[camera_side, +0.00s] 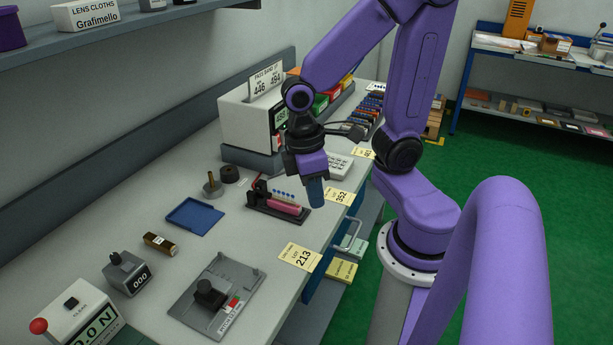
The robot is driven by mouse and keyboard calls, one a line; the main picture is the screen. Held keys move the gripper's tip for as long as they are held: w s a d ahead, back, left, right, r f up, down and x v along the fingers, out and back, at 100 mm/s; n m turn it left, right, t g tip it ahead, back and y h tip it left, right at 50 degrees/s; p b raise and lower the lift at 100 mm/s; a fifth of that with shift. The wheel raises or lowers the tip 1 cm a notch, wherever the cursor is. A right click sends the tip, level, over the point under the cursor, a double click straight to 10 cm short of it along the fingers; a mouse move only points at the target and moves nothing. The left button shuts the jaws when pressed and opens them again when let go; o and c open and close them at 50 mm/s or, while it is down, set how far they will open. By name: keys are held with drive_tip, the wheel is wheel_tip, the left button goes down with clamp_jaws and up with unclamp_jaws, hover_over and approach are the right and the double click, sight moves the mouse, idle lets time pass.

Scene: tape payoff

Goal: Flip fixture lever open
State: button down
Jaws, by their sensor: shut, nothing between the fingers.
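A dark fixture (300,222) lies on the bench near its front edge. It has a black upright block (261,191) at its left end, a pink bar (283,207) along its front and a row of small blue-tipped parts. I cannot tell for certain which part is its lever or whether it stands open. My gripper (316,203) points down just right of the fixture. It looks apart from the bar, and the fingers are shut with nothing between them. A second, grey fixture plate (235,272) with a black knob (209,293) and a red-and-white piece lies at the front left.
A blue tray (194,216), a spindle stand (212,187), a dark roll (230,174) and a brown block (160,243) lie to the left. A white machine (243,125) stands behind the gripper. Yellow cards (300,257) line the front edge. Bare bench lies between fixture and plate.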

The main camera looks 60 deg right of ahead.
drive_tip(key=d+f+m+t+y, duration=0.2)
drive_tip(key=d+m, duration=0.3)
drive_tip(key=m, duration=0.4)
drive_tip(key=d+f+m+t+y, duration=0.3)
drive_tip(key=d+m+y, duration=0.2)
drive_tip(key=m, duration=0.5)
drive_tip(key=w+d+f+m+t+y, duration=0.1)
drive_tip(key=d+f+m+t+y, duration=0.1)
drive_tip(key=m, duration=0.8)
drive_tip(key=shift+w+d+f+t+y, duration=0.15)
drive_tip(key=shift+d+t+y, duration=0.15)
drive_tip(key=shift+d+y, duration=0.35)
drive_tip(key=shift+s+d+f+t+y, duration=0.15)
drive_tip(key=shift+d+t+y, duration=0.25)
drive_tip(key=shift+d, duration=0.45)
drive_tip(key=m+t+h, duration=0.1)
drive_tip(key=m, duration=0.1)
drive_tip(key=s+d+m+t+h, duration=0.1)
drive_tip(key=m+t, duration=0.1)
drive_tip(key=s+f+m+t+h, duration=0.1)
drive_tip(key=m+t, duration=0.1)
drive_tip(key=shift+d, duration=0.15)
drive_tip(key=s+m+t+h, duration=0.1)
drive_tip(key=m+h, duration=0.1)
drive_tip(key=s+m+t+h, duration=0.1)
drive_tip(key=m, duration=0.1)
drive_tip(key=s+d+m+t+h, duration=0.1)
drive_tip(key=m+t+h, duration=0.1)
drive_tip(key=shift+f+h, duration=0.3)
drive_tip(key=shift+h, duration=0.05)
